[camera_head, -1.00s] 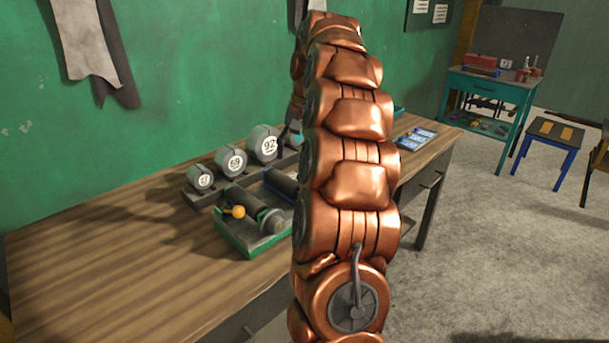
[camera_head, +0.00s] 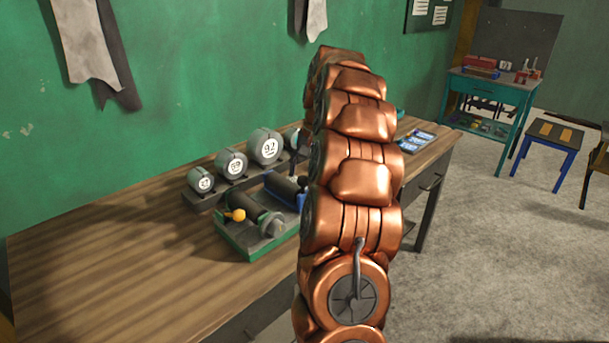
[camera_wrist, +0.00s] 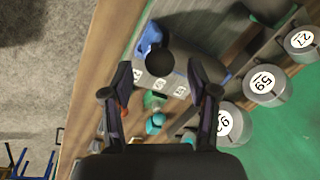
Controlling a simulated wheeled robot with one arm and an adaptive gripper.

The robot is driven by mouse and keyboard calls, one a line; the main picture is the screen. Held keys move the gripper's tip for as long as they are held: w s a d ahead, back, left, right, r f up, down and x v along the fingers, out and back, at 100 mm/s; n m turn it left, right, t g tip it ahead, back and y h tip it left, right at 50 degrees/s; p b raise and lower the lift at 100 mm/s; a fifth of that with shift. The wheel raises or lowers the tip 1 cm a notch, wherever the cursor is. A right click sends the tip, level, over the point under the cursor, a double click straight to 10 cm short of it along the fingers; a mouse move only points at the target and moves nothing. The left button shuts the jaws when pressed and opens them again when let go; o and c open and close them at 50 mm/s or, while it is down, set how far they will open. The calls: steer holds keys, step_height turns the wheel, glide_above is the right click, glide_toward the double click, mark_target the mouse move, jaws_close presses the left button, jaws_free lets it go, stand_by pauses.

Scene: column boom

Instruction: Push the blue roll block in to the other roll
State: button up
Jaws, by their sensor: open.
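The blue roll block (camera_head: 270,184) carries a dark grey roll and sits on the wooden table, partly hidden behind my arm in the head view. In the wrist view its blue part (camera_wrist: 150,38) and a black ball knob (camera_wrist: 159,63) show between my fingers. The other roll (camera_head: 244,207), dark grey with a yellow ball, lies in a green base (camera_head: 240,243) to the left of the blue block. My gripper (camera_wrist: 160,74) is open, its fingers on either side of the knob; contact cannot be told. My arm hides it in the head view.
Grey numbered cylinders, including one marked 92 (camera_head: 266,147) and one marked 59 (camera_head: 231,164), stand on a dark rack behind the rolls, near the green wall. Blue-and-white cards (camera_head: 417,141) lie farther right. The table's left part (camera_head: 110,260) is clear.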

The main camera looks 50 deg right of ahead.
steer(key=shift+w+a+f, duration=0.15)
steer(key=shift+f, duration=0.8)
jaws_close()
